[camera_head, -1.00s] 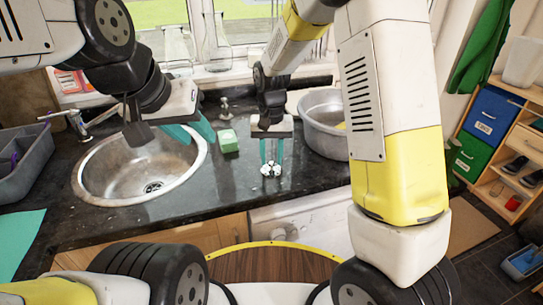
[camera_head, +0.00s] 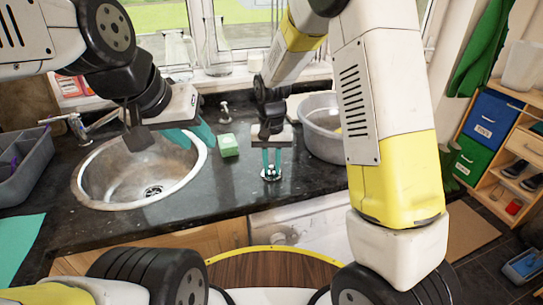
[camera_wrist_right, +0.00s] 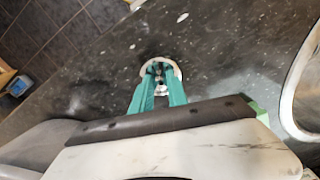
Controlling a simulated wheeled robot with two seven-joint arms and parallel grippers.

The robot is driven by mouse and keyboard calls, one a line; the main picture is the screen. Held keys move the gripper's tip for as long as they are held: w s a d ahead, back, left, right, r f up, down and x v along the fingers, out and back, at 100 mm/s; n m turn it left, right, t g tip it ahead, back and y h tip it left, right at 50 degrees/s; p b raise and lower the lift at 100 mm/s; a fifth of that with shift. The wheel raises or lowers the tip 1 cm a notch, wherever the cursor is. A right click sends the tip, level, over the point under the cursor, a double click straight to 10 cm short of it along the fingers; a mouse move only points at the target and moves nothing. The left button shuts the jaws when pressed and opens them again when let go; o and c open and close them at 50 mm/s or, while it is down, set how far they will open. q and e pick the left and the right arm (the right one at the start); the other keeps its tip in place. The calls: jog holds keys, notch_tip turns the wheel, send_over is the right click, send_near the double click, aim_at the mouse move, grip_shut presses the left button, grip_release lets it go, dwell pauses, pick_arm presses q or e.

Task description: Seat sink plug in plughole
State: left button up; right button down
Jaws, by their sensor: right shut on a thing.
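The sink plug (camera_head: 270,178) is a small round metal and white disc on the dark granite worktop, right of the sink. My right gripper (camera_head: 271,168) points down at it with its teal fingers shut on its middle. In the right wrist view the plug (camera_wrist_right: 174,68) shows as a pale rim around the fingertips (camera_wrist_right: 160,88). The round steel sink (camera_head: 105,180) lies to the left, with its plughole (camera_head: 153,191) at the bottom, uncovered. My left gripper (camera_head: 197,136) hangs over the sink's right rim, its teal fingers seen from the side; their gap is unclear.
A green sponge (camera_head: 228,145) lies between the sink and my right gripper. A large metal pot (camera_head: 322,128) stands to the right, behind. A tap (camera_head: 78,126) is at the sink's back left, and a grey caddy (camera_head: 22,165) stands at far left.

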aim_at(272, 167)
jog(key=shift+r, duration=0.7)
notch_tip(272, 167, up, 2)
jog(key=shift+r, duration=0.15)
jog(key=s+d+r, duration=0.1)
jog(key=s, duration=1.5)
jog(key=shift+d, duration=0.15)
